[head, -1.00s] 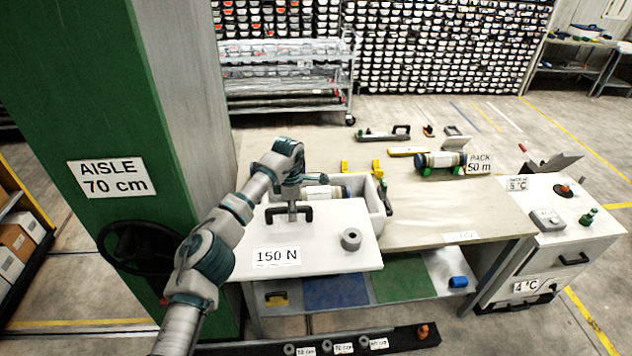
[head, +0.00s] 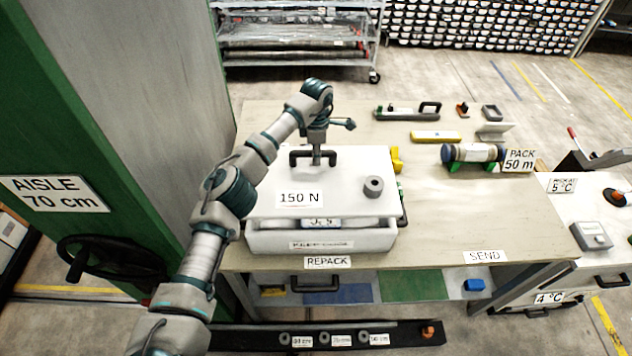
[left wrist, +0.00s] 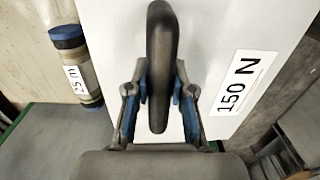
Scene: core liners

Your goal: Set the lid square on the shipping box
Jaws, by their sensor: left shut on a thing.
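The lid (head: 340,178) is a white panel labelled "150 N", with a dark handle (head: 298,158) and a grey ring (head: 373,187) on top. My left gripper (head: 317,154) is shut on this handle; the left wrist view shows the blue-padded fingers (left wrist: 160,98) on both sides of it. The lid is over the rear of the white shipping box (head: 375,241). The box's front wall and a strip of its inside, with a labelled tube (head: 335,222), show in front of the lid. I cannot tell whether lid and box touch. My right gripper is not in view.
A tube (head: 472,153) lies on green supports at the right of the bench, beside a "PACK 50 m" sign. A yellow bar (head: 436,136) and small tools lie at the back. A green pillar (head: 60,130) with a black handwheel (head: 95,255) stands close left.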

